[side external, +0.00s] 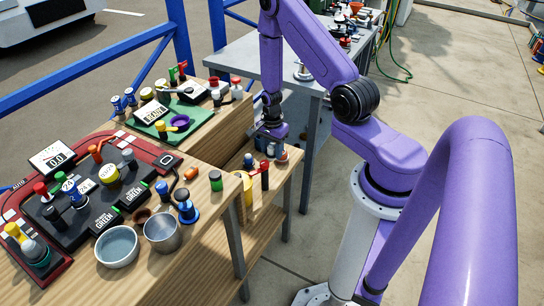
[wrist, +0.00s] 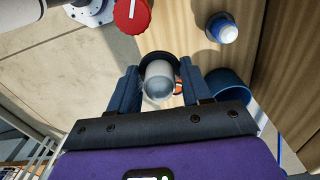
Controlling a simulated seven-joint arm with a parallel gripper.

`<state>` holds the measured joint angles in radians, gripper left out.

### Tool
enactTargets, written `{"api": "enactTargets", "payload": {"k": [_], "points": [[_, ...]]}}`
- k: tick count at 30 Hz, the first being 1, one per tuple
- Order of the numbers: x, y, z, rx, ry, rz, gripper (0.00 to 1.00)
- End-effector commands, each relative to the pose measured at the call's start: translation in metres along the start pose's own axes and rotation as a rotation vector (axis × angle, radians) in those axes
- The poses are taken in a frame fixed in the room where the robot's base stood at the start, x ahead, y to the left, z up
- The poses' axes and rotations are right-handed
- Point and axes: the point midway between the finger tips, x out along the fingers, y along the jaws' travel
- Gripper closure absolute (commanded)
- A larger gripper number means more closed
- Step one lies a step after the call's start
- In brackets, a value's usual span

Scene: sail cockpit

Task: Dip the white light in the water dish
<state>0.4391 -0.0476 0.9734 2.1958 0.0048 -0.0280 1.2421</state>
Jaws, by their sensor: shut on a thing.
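My gripper (wrist: 160,84) is shut on the white light (wrist: 158,78), a pale rounded dome with a dark ring at its far end, held between the two dark fingers. In the side view, my gripper (side external: 271,134) is low over the small wooden shelf at the right of the bench. The held light is small and partly hidden there, so I cannot tell whether it touches the shelf. The water dish (side external: 117,246), a round grey bowl with bluish contents, stands on the bench's near edge, well left of and nearer than my gripper.
A metal cup (side external: 162,232) stands right beside the dish. A red-and-black control panel (side external: 75,190) and a green mat (side external: 165,125) with devices crowd the bench. In the wrist view, a red knob (wrist: 132,13), a blue-and-white light (wrist: 225,31) and a blue cup (wrist: 229,84) are close by.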

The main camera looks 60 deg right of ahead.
Motion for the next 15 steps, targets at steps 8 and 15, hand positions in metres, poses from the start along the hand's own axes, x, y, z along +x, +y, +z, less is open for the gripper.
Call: {"api": "enactTargets", "payload": {"k": [8, 15], "points": [[-0.029, -0.001, 0.0, 0.0, 0.001, -0.005, 0.82], [-0.083, -0.002, -0.001, 0.001, 0.003, -0.008, 0.82]]}}
